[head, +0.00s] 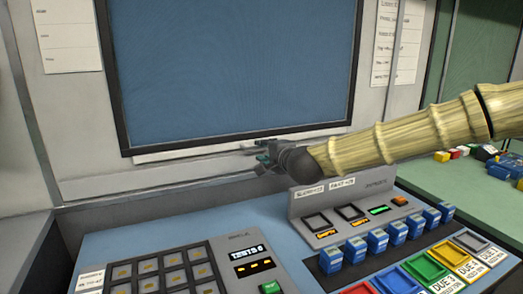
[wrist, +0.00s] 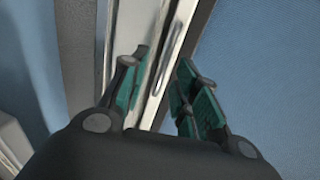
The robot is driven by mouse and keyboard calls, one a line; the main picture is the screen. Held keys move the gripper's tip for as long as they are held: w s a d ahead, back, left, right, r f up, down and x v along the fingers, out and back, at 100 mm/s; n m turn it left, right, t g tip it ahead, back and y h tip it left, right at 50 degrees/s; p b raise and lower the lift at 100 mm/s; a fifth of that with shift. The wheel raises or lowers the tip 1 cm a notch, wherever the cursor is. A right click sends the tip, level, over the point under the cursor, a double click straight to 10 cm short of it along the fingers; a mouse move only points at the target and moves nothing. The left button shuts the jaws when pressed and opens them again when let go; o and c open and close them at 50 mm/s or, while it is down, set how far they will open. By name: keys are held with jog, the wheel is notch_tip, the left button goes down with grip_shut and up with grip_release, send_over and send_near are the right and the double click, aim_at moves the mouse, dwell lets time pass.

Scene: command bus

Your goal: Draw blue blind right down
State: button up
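The blue blind (head: 235,62) fills the dark-framed window in the head view, reaching down to the frame's lower edge. A pale bar (head: 180,154) shows just under the frame. My gripper (head: 262,154) is at the bottom edge of the frame, right of its middle. In the wrist view my gripper (wrist: 163,62) has its teal-padded fingers apart. A silver-white rail (wrist: 160,75) runs between and beyond them, with blue surface on both sides. I cannot tell whether the pads touch the rail.
A control console stands below the window, with a keypad (head: 160,275), a raised label panel (head: 345,195), blue switches (head: 378,241) and coloured buttons. Paper notices (head: 68,35) hang beside the window. A green surface with small coloured items (head: 500,163) is at right.

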jog(key=v, duration=0.7)
jog(key=shift+s+d, duration=0.1)
jog(key=shift+s, duration=0.05)
